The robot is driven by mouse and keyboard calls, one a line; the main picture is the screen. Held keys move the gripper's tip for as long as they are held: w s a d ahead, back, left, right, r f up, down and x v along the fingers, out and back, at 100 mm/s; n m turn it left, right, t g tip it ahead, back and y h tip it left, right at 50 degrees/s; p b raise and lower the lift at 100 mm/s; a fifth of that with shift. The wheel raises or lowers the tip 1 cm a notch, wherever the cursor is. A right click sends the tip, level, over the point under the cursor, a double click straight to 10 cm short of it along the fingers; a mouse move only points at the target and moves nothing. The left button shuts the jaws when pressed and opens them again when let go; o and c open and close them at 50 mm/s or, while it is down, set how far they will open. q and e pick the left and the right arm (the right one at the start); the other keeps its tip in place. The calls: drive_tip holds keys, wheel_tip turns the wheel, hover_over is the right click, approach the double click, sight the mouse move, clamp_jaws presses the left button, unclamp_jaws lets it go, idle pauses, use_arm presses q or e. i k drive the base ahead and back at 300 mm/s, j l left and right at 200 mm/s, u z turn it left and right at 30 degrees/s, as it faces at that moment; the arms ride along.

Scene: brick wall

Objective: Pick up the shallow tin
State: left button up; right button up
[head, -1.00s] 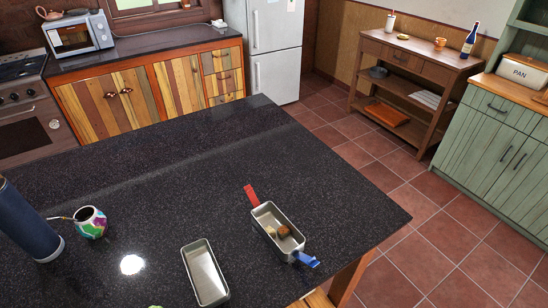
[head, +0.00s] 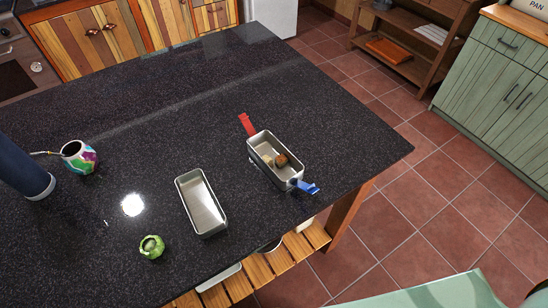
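Two metal tins are on the dark speckled counter (head: 110,215) in the head view. An empty rectangular tin (head: 203,205) lies open side up near the front middle. To its right and a little farther back is a second rectangular tin (head: 262,164) with a few small brown and pale pieces inside. This second tin has a red tab (head: 247,124) at its far end and a blue tab (head: 308,188) at its near end. The empty tin looks the shallower one, but I cannot be sure from this angle. Neither of my grippers is in view.
A dark blue bottle (head: 22,165) and a colourful gourd cup with a straw (head: 79,157) stand at the left. A small green item (head: 152,247) sits left of the empty tin. A slatted wooden shelf (head: 270,268) shows below the counter edge. The far counter is clear.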

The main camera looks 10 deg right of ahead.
sight(207, 215)
drive_tip(key=k+j+z, duration=0.2)
drive_tip(key=k+z, duration=0.7)
drive_tip(key=k, duration=0.2)
drive_tip(key=i, duration=0.45)
